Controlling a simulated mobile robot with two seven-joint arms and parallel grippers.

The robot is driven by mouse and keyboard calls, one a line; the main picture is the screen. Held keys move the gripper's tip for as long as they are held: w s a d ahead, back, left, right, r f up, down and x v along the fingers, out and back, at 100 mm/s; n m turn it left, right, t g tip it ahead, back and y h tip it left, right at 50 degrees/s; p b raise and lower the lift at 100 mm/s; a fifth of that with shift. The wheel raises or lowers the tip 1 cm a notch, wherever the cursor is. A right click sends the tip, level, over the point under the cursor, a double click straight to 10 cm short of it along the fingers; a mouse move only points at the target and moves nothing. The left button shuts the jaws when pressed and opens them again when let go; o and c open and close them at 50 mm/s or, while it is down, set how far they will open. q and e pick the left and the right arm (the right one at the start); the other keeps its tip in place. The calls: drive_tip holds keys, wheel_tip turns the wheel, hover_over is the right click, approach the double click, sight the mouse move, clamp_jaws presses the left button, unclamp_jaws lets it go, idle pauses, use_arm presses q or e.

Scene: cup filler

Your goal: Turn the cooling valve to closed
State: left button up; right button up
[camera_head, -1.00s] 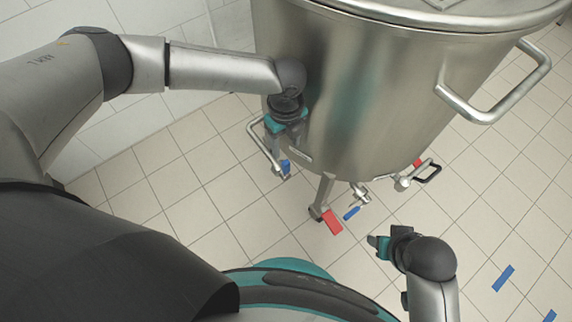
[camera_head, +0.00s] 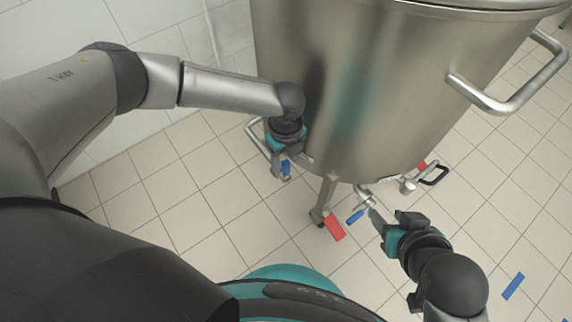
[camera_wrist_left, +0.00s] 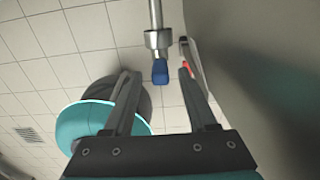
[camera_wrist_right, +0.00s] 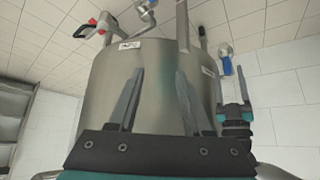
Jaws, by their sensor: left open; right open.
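Two blue valve handles show at the steel tank's underside; I cannot tell which is the cooling valve. One blue handle (camera_head: 286,167) is at the tank's left, beside my left gripper (camera_head: 280,170). In the left wrist view this handle (camera_wrist_left: 160,72) appears between the open fingers (camera_wrist_left: 158,84), with no clear contact. The other blue handle (camera_head: 355,217) is at the tank's bottom front. My right gripper (camera_head: 393,222) is open and empty, to the right of that handle and apart from it. The right wrist view shows its open fingers (camera_wrist_right: 159,82) pointing at the tank.
The steel tank (camera_head: 400,100) fills the upper middle, with a side handle (camera_head: 510,95) on its right. A black handle (camera_head: 435,175) is on a pipe at the lower right. A red piece (camera_head: 333,227) is by a tank leg. Tiled floor is open in front.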

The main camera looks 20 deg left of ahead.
sight(285, 171)
use_arm(q)
drive_tip(key=shift+f+b, duration=0.4)
drive_tip(key=shift+f, duration=0.85)
use_arm(e)
drive_tip(key=shift+w+a+t+y, duration=0.35)
drive_tip(key=shift+w+a+t, duration=0.25)
drive_tip(key=shift+a, duration=0.2)
drive_tip(key=shift+w+a+t+y, duration=0.35)
drive_tip(key=shift+w+a+t, duration=0.1)
drive_tip(key=shift+a+t, duration=0.3)
drive_tip(key=shift+a, duration=0.1)
use_arm(q)
clamp_jaws()
use_arm(e)
drive_tip(key=shift+r, duration=0.1)
